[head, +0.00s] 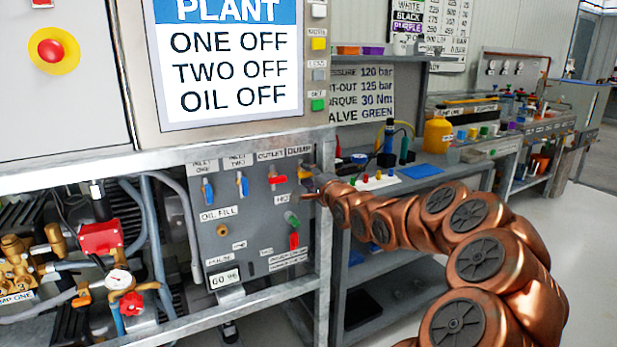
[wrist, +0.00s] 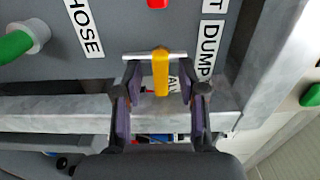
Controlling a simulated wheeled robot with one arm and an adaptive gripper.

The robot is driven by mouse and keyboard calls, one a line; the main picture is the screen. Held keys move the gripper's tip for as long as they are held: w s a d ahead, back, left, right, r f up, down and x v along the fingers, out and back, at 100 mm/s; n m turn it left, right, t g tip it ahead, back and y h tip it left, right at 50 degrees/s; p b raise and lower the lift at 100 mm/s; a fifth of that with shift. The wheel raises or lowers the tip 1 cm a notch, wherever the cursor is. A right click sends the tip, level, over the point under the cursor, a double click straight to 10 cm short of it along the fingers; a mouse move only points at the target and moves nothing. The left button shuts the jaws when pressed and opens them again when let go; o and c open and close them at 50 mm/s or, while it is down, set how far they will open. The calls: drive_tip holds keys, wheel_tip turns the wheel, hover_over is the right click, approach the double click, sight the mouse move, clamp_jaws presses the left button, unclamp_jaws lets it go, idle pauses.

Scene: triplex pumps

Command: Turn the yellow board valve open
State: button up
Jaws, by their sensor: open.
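The yellow board valve (head: 305,173) sits at the upper right of the grey valve board, under the DUMP label. In the wrist view its yellow handle (wrist: 161,72) lies lengthwise between my fingers, beside the DUMP label. My gripper (wrist: 161,90) is open, with one finger on each side of the handle. I see small gaps between the handle and both fingers. In the head view my gripper (head: 318,192) is at the board's right edge, small and partly hidden by my arm.
The board (head: 245,250) also carries two blue handles (head: 207,190), a red outlet handle (head: 278,180) and a green handle (head: 292,218). A grey metal frame post (head: 325,240) stands close to my gripper. A bench (head: 410,180) with small items is to the right.

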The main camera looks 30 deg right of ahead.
drive_tip(key=shift+c, duration=0.3)
clamp_jaws()
drive_tip(key=shift+n, duration=0.4)
drive_tip(key=n+p, duration=0.1)
drive_tip(key=n, duration=0.1)
drive_tip(key=shift+r+n+p, duration=0.15)
drive_tip(key=shift+n+p, duration=0.2)
drive_tip(key=shift+n, duration=0.05)
drive_tip(key=n, duration=0.5)
drive_tip(key=shift+n, duration=0.3)
drive_tip(key=n, duration=0.4)
drive_tip(key=n+b, duration=0.1)
drive_tip(key=n, duration=0.3)
drive_tip(key=shift+n, duration=0.3)
